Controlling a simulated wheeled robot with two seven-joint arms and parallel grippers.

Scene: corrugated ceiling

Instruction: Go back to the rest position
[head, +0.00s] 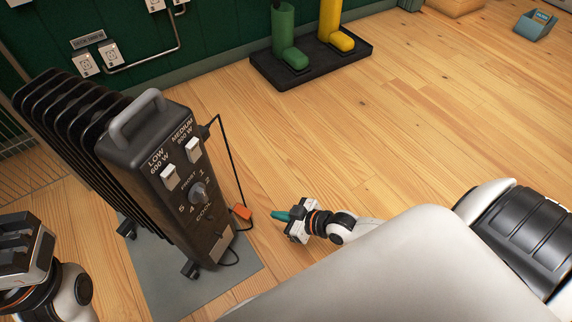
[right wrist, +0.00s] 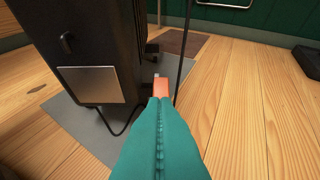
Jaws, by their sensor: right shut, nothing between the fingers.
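My right gripper (head: 279,216) is low over the wood floor, right of the heater, its teal fingers shut and empty. In the right wrist view the shut teal fingers (right wrist: 160,112) point toward an orange piece (right wrist: 161,87) just beyond their tips. In the head view this orange piece (head: 241,212) is left of the fingertips and apart from them, near the heater's lower right side. My left gripper (head: 24,245) is at the lower left edge, partly cut off, and its fingers do not show clearly.
A black oil heater (head: 190,230) with two switches and a dial stands on a grey mat (head: 250,268). A black cord (head: 231,155) hangs beside it.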

